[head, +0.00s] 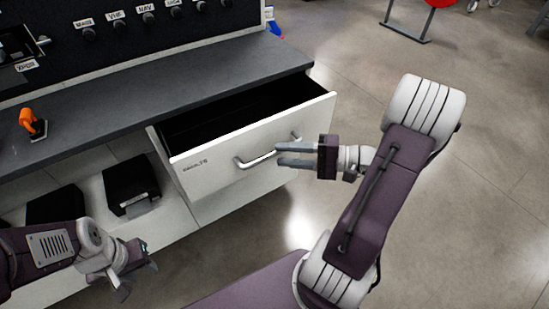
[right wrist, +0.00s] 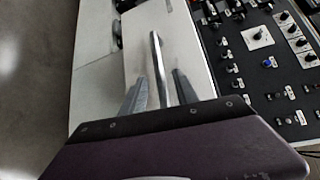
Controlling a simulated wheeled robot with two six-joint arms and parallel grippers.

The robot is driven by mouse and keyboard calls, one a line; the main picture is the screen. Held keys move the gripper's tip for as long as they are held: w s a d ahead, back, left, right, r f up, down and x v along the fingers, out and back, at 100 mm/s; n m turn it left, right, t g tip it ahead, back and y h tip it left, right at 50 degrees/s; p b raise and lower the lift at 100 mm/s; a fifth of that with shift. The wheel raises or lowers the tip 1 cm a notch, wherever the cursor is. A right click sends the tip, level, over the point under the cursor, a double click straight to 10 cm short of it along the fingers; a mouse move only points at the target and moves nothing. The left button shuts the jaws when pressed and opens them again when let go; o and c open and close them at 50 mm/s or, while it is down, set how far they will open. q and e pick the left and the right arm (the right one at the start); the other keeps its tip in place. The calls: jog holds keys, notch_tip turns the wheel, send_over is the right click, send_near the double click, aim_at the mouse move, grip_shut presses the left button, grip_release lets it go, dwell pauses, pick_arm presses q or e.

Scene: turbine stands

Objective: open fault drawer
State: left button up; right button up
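The fault drawer (head: 225,160) is a white-fronted drawer under the dark counter, labelled at its front left. It stands pulled out, with its dark inside showing. Its silver bar handle (head: 256,160) runs across the front. My right gripper (head: 278,155) is at the right part of the handle. In the right wrist view, the handle (right wrist: 158,70) lies between the two fingers (right wrist: 160,95), with a gap on each side, so the gripper is open around it. My left gripper (head: 138,280) is low at the left, apart from the drawer, with its fingers spread and empty.
The dark counter (head: 150,93) holds an orange-handled lever (head: 32,122) at the left. A panel of labelled knobs (head: 120,30) stands behind it. A black box (head: 130,185) sits on the open shelf left of the drawer. The floor (head: 490,150) at the right is clear.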

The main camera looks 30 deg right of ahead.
aim_at(278, 154)
jog(key=b+x, duration=0.1)
jog(key=x, duration=0.2)
jog(key=shift+w+a, duration=0.2)
grip_shut()
dwell(1.3)
